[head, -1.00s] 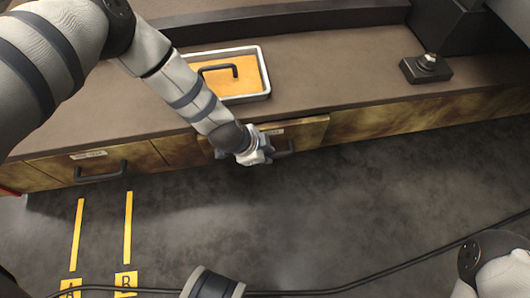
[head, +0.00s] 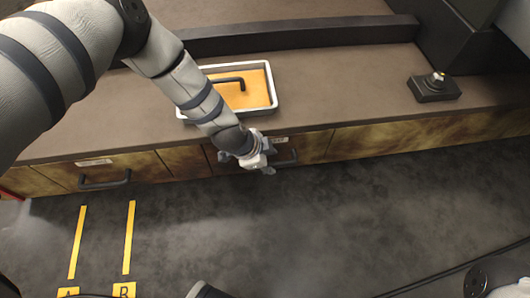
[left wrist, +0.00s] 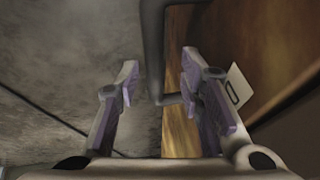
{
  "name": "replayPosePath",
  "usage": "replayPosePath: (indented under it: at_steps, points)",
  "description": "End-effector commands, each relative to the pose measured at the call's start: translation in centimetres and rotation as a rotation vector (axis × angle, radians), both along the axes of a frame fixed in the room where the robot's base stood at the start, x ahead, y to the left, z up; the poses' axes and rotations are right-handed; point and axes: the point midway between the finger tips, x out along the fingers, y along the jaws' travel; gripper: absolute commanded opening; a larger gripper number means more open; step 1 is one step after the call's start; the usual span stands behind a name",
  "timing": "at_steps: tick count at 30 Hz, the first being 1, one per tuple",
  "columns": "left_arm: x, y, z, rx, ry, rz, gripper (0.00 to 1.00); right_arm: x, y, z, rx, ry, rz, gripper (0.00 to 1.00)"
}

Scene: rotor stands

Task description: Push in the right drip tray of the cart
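The right drip tray's wooden front (head: 312,146) is in the cart's side in the head view, looking about level with the panel to its right. Its dark handle (head: 285,158) is partly hidden by my left gripper (head: 264,160). In the left wrist view my left gripper (left wrist: 158,90) is open, its two fingers apart. The dark handle bar (left wrist: 152,45) shows between and beyond the fingers; contact cannot be told. The wooden front (left wrist: 180,75) and a pale label (left wrist: 238,85) are to the right. My right gripper is out of view.
The cart's left tray has its own dark handle (head: 105,180). On the cart top are a white-rimmed orange tray (head: 272,96) and a small black block (head: 434,88). The dark floor before the cart has yellow stripes (head: 128,237) at left and is otherwise mostly clear.

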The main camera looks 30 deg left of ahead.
Motion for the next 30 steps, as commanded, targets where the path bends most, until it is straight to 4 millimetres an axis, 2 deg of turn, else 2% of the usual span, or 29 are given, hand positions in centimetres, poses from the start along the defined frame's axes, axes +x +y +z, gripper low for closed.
replayPosePath:
  at_steps: [9,13,18,30]
  points:
    - [-2.7,1.8,7.5,-0.001,-0.005,0.001,0.35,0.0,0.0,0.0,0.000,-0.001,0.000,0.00]
    - [-3.5,2.3,9.5,0.001,-0.005,0.001,0.35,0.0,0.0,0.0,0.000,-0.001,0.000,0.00]
    - [-4.0,2.5,10.4,0.000,-0.003,0.003,0.35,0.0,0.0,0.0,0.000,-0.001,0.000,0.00]
    - [-4.4,2.5,10.1,0.000,0.008,0.006,0.35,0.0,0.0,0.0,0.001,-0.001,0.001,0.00]
